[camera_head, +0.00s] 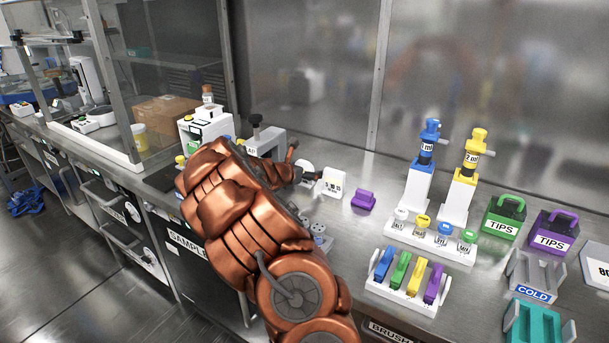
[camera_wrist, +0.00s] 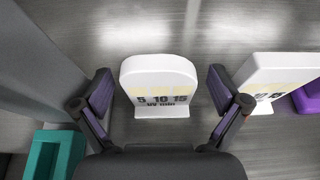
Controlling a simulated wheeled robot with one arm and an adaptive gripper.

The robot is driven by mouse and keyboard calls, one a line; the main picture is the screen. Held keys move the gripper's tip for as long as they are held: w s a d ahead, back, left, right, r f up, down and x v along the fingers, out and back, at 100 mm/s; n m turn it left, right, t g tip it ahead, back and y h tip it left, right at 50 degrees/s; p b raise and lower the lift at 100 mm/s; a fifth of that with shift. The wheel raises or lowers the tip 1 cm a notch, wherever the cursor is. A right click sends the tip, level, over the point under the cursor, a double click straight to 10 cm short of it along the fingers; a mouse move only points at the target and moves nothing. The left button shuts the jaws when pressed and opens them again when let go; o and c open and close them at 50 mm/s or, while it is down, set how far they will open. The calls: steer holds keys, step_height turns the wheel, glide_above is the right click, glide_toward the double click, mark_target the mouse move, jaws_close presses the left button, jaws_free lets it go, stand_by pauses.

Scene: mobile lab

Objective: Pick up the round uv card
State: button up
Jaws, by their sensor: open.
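The round uv card (camera_wrist: 160,78) is a white upright card with a rounded top, marked 5 10 15 and UV min, in the middle of the wrist view. In the head view the round card (camera_head: 305,170) shows only partly, beside my gripper (camera_head: 294,162). In the wrist view my gripper (camera_wrist: 160,88) is open, with one dark finger on each side of the card. Gaps show between the fingers and the card's edges.
A second white card (camera_wrist: 275,78), squarer, stands close to the right; it also shows in the head view (camera_head: 333,184). A purple block (camera_head: 363,200) lies beyond it. A teal item (camera_wrist: 55,153) is at lower left. Pipette stands and racks fill the bench's right.

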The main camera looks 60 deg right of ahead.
steer(key=shift+c, duration=0.2)
steer(key=c, duration=1.1)
steer(key=shift+r, duration=0.1)
